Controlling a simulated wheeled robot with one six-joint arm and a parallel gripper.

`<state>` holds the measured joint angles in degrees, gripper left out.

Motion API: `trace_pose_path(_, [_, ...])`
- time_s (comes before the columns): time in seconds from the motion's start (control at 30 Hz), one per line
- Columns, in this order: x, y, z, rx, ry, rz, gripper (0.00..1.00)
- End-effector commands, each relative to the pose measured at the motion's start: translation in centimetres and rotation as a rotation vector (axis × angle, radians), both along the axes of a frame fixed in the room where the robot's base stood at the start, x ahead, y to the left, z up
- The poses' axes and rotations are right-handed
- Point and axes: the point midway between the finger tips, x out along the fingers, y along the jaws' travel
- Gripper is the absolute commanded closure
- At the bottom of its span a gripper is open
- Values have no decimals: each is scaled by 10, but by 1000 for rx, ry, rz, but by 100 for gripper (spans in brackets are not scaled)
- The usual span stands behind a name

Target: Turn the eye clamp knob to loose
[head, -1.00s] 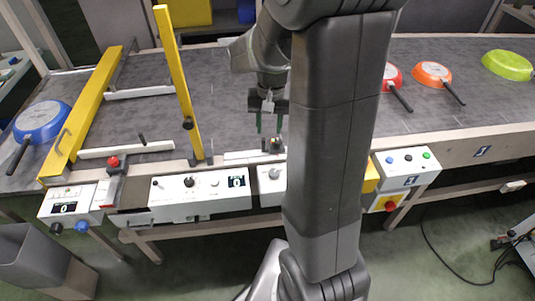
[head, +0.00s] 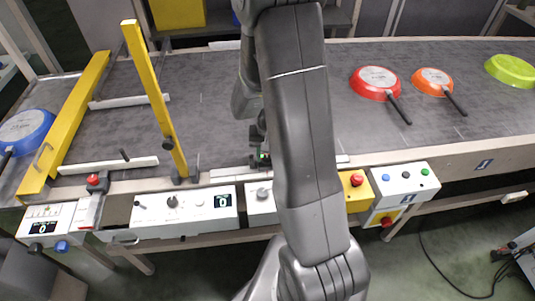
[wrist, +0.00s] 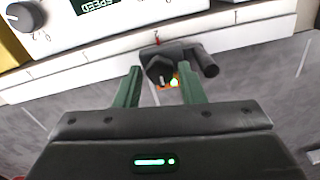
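The eye clamp is a small dark block on the pale front rail of the conveyor. In the wrist view its black faceted knob (wrist: 158,71) faces me, with a glowing green lamp (wrist: 174,82) beside it and a dark cylinder at its right. My gripper (wrist: 159,76) is open, with its green fingers apart, one on each side of the knob; I cannot tell whether they touch it.
A white control box (head: 185,211) with a knob and display stands on the front edge. A yellow diverter bar (head: 155,95) rises at the left. Red (head: 376,82), orange (head: 432,81) and green (head: 511,70) pans lie at the right. A button box (head: 405,183) is at front right.

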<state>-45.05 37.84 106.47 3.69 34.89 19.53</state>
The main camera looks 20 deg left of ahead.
Motion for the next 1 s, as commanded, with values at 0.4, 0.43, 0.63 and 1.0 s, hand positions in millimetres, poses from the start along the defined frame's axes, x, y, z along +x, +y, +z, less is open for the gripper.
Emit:
trace_pose_path(0.4, [0,0,-2,0,0,0,82])
trace_pose_path(0.43, [0,0,-2,0,-1,0,88])
trace_pose_path(0.63, [0,0,-2,0,0,3,96])
trace_pose_path(1.0, [0,0,-4,2,-2,138,96])
